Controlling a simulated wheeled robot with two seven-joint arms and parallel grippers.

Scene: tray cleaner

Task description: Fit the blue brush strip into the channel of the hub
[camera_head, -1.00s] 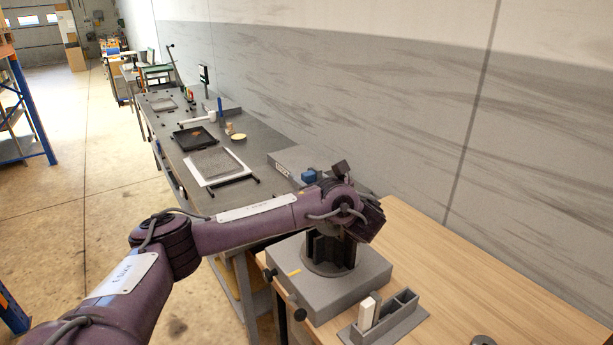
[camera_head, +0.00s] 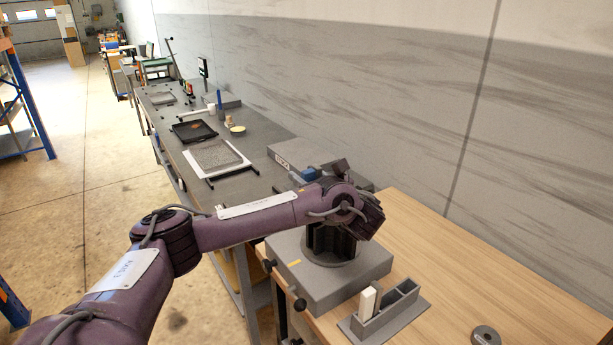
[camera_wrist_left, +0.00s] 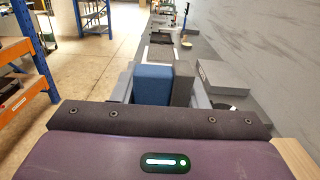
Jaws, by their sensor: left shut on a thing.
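My left gripper (camera_head: 316,171) is beyond the wrist of my purple arm, which hides most of it in the head view. A blue piece (camera_head: 303,174), which looks like the brush strip, shows at its fingers. In the left wrist view the blue block (camera_wrist_left: 153,84) sits between the grey fingers, beside a dark grey block (camera_wrist_left: 183,84). The gripper is shut on it. The hub (camera_head: 330,243) is a dark, upright, ribbed cylinder on a grey base (camera_head: 345,280). My wrist covers its top, so its channel cannot be made out. My right gripper is out of view.
A grey slotted rack (camera_head: 405,303) on the wooden table (camera_head: 490,275) holds a white strip (camera_head: 367,303). A dark ring (camera_head: 486,335) lies to its right. Behind, a grey bench carries a flat grey box (camera_head: 310,155), a pad and a black tray (camera_head: 194,131). A wall stands right.

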